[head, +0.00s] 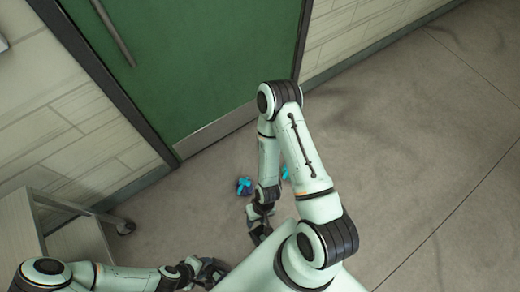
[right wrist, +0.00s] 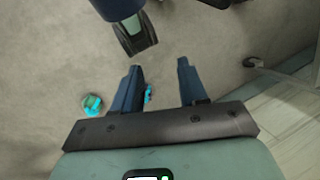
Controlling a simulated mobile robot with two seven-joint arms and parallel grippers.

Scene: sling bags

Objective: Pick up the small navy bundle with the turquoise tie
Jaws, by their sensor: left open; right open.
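A small dark navy bundle with a turquoise tie (head: 244,187) lies on the floor near the green door in the head view. A second turquoise-marked item (head: 285,173) lies to its right, mostly hidden by my right arm. In the right wrist view, a rounded item with turquoise (right wrist: 92,104) lies left of the fingers. Another turquoise bit (right wrist: 148,94) shows beside the left finger, mostly hidden by it. My right gripper (right wrist: 157,75) is open and empty, above the floor; it shows below the navy bundle in the head view (head: 259,226). My left gripper (head: 208,271) is open, lower left.
A green door (head: 200,60) and pale panelled wall stand at the back. Dark parts, perhaps of my left arm, show at the top of the right wrist view. Floor at the right (head: 430,150) is clear.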

